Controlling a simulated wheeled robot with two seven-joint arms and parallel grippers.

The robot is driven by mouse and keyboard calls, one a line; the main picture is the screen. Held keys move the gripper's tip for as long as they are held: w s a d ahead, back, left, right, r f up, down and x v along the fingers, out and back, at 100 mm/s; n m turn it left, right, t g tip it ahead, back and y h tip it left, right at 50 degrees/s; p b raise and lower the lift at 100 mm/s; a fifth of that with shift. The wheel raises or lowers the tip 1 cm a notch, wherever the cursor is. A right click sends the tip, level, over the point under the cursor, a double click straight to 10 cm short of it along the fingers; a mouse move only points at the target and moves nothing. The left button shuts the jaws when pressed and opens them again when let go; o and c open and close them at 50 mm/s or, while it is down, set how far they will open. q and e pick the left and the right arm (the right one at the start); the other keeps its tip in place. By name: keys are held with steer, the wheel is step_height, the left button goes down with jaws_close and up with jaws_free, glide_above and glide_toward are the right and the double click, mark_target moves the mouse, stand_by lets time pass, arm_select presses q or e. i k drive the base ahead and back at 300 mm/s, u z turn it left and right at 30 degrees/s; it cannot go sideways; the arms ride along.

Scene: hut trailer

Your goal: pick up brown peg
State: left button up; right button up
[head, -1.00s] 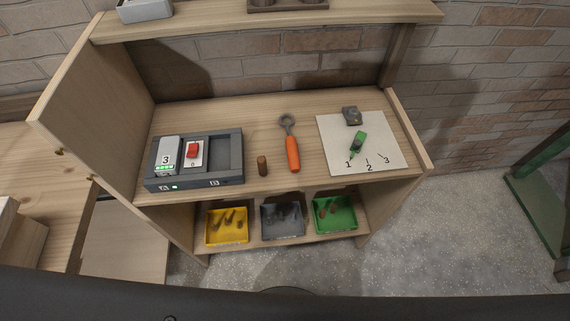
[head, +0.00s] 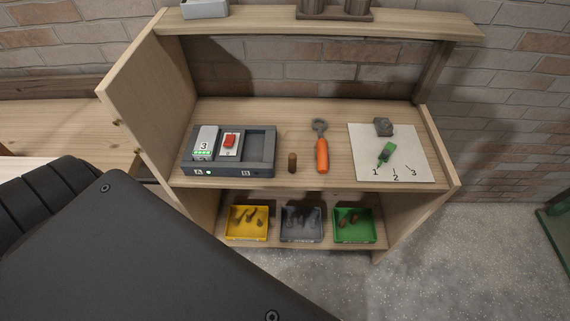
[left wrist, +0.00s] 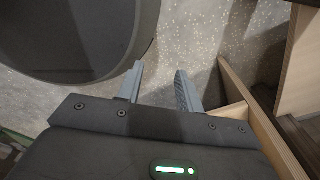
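The brown peg (head: 292,162) stands upright on the wooden shelf top in the head view. It is between the grey device box and the orange-handled tool, near the shelf's front edge. My left gripper (left wrist: 158,88) shows in the left wrist view with its two fingers apart and nothing between them, over the speckled floor. In the head view, a large dark part of my arm covers the lower left; the gripper itself does not show there. The peg is not in the left wrist view. My right gripper is in neither view.
The grey device box (head: 263,153) with a red switch lies left of the peg. The orange-handled tool (head: 322,155) lies right of it. A white board (head: 410,150) holds a green item. Yellow (head: 232,234), grey (head: 288,235) and green (head: 343,235) bins sit below.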

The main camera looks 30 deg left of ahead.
mark_target(292, 157)
steer(key=k, duration=0.75)
steer(key=u, duration=1.65)
